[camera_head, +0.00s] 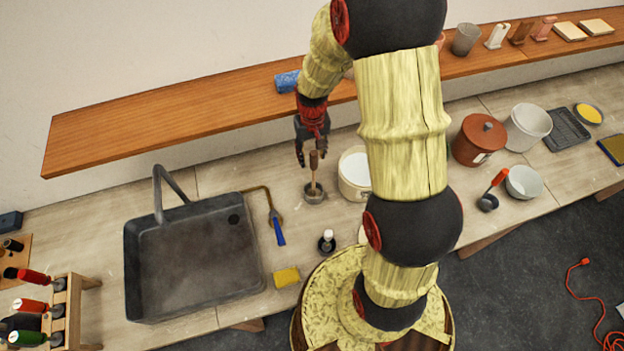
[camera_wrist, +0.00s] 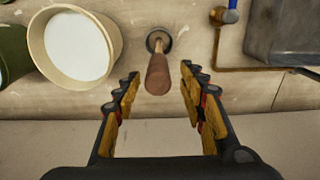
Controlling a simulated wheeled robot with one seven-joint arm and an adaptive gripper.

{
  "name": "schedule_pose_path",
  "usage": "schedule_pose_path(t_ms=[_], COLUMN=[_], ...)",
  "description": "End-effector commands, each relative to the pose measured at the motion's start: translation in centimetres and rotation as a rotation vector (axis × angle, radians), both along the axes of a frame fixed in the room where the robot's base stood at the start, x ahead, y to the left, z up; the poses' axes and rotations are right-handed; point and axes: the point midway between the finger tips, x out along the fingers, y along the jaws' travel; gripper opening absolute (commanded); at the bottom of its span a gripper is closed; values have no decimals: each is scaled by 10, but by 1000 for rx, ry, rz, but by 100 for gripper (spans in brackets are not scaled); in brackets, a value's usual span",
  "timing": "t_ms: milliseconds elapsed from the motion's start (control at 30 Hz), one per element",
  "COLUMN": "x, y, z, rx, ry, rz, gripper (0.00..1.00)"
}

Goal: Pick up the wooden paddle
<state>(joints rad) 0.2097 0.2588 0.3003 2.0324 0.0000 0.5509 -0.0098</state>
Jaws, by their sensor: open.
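The wooden paddle (camera_head: 313,173) stands roughly upright in a small grey cup (camera_head: 314,195) on the worktop, to the right of the sink. In the wrist view the paddle (camera_wrist: 158,73) points its brown handle at the camera, and its lower end sits in the dark round cup (camera_wrist: 166,33). My gripper (camera_head: 312,154) is open just above the paddle. In the wrist view my gripper (camera_wrist: 160,80) has one finger on each side of the handle, with a gap to both. The part of the paddle inside the cup is hidden.
A bucket of white stuff (camera_head: 352,172) stands close right of the cup. A wooden shelf (camera_head: 180,112) runs behind the gripper. A small dark bottle (camera_head: 327,243) stands in front.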

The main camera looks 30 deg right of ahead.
Motion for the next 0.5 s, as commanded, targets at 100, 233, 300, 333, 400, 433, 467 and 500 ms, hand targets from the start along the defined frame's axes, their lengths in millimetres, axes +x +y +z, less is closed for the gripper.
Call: schedule_pose_path(t_ms=[100, 233, 300, 333, 400, 433, 467, 500], x=[-2, -8, -12, -11, -10, -10, -10, -10], y=[0, 1, 1, 1, 1, 0, 0, 1], z=[-11, -27, -37, -41, -49, -52, -54, -57], rx=[0, 1, 1, 1, 0, 0, 0, 0], ry=[2, 5, 4, 3, 1, 0, 1, 1], rz=[0, 0, 0, 0, 0, 0, 0, 0], gripper=[41, 41, 41, 41, 41, 41, 41, 41])
